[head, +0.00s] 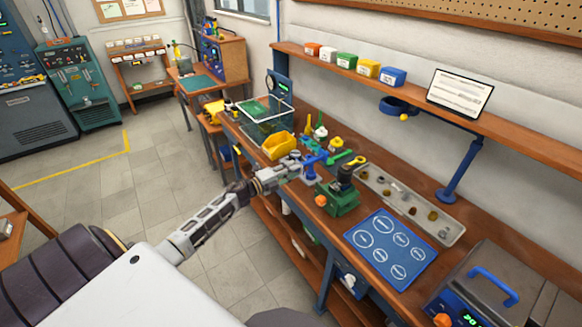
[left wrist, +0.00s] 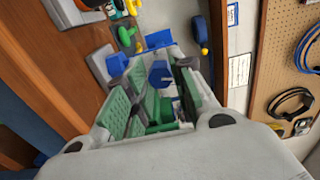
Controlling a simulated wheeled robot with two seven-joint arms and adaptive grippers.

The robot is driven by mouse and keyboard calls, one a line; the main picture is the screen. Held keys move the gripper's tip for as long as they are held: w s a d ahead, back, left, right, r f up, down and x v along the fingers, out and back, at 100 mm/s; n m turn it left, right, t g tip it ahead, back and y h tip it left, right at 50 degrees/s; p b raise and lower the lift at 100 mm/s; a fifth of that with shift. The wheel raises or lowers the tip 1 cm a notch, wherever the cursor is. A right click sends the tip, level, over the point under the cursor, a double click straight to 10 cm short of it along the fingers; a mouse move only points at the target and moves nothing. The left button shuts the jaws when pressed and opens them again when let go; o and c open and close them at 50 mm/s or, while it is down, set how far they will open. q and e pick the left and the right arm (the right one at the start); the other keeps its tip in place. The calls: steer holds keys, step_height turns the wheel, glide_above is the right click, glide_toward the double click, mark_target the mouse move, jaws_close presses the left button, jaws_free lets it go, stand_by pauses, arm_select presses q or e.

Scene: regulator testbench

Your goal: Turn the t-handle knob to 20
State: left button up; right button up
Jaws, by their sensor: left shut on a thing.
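The blue T-handle knob (head: 313,161) is on the workbench, beside the green device, in the head view. My left gripper (head: 294,168) reaches it from the left and is shut on it. In the left wrist view, the blue knob (left wrist: 160,74) shows between the green-padded fingers of my left gripper (left wrist: 157,85). The fingers hide part of the knob, and I cannot read any scale or pointer on it. My right gripper is not in view.
A green device with a black top (head: 340,197) stands just right of the knob. A yellow bin (head: 278,145) is close behind the gripper. A grey tray of small parts (head: 447,229), a blue mat (head: 376,262) and a metal box (head: 507,288) fill the bench to the right.

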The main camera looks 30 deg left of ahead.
arm_select(q)
steer(key=n+p, duration=0.1)
steer(key=n, duration=0.2)
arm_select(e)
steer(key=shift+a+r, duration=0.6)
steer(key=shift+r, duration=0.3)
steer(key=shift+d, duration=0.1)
arm_select(q)
steer(key=o, duration=1)
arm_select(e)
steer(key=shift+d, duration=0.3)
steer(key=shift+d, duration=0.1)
arm_select(q)
steer(key=shift+s, duration=0.1)
